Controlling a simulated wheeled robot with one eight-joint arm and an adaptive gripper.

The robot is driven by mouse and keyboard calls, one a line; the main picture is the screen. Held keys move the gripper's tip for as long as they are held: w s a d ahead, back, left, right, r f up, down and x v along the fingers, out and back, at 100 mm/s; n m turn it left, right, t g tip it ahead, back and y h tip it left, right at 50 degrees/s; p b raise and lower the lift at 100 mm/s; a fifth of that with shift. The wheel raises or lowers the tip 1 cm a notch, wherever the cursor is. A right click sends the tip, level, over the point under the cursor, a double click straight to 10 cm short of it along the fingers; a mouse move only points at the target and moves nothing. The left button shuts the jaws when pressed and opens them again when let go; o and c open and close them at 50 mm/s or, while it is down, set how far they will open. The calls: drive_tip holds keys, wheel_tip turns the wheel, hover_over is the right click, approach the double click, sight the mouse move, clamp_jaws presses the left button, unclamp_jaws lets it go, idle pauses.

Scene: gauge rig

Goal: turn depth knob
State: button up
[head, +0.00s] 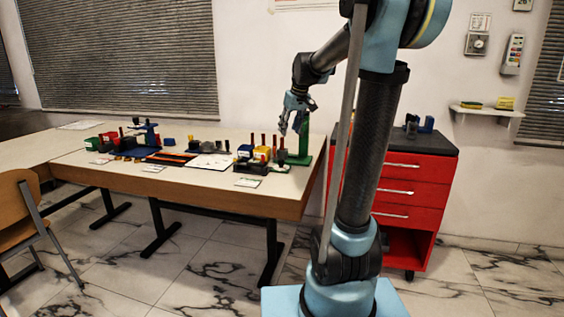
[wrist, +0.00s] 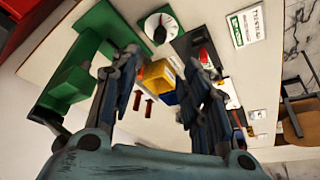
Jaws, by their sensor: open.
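My gripper (head: 291,124) is open and empty above the right end of the table, beside the top of a green stand (head: 304,148). In the wrist view its two fingers (wrist: 161,62) are apart, with the green stand (wrist: 97,20) on the left. A round white dial with a dark pointer (wrist: 160,26) lies beyond the fingertips, next to the stand. A small dark round part (wrist: 61,143) shows at the stand's lower end. I cannot tell which part is the depth knob. My fingers hide part of the stand and the things below.
A yellow block (wrist: 158,73) and a blue block show between my fingers. Red-topped pieces and a white labelled card (wrist: 247,25) lie nearby. The table (head: 215,184) holds several more parts to the left. A red drawer cabinet (head: 424,172) stands to the right.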

sight(282, 160)
drive_tip(key=x, duration=1.7)
drive_tip(key=shift+w+a+f, duration=0.1)
drive_tip(key=shift+f, duration=0.05)
clamp_jaws()
